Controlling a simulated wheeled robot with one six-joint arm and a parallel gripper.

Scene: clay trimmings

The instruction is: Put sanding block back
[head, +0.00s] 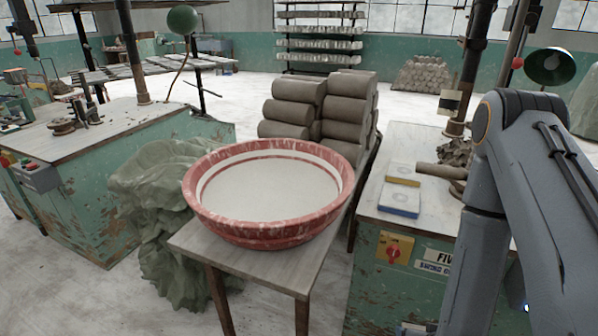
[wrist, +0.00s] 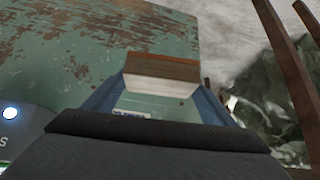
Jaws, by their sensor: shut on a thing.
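In the wrist view my gripper (wrist: 160,90) is shut on the sanding block (wrist: 162,68), a small block with a brown upper part and a pale lower layer. The blue fingers sit on its left and right sides. A worn green cabinet side (wrist: 70,50) fills the background behind it. In the head view my arm comes down at the right edge; the gripper and the block are out of that picture.
A red-rimmed basin (head: 270,236) stands on a small wooden table (head: 204,243). Green sheeting (head: 160,200) is heaped at left; table legs (wrist: 285,60) show in the wrist view.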

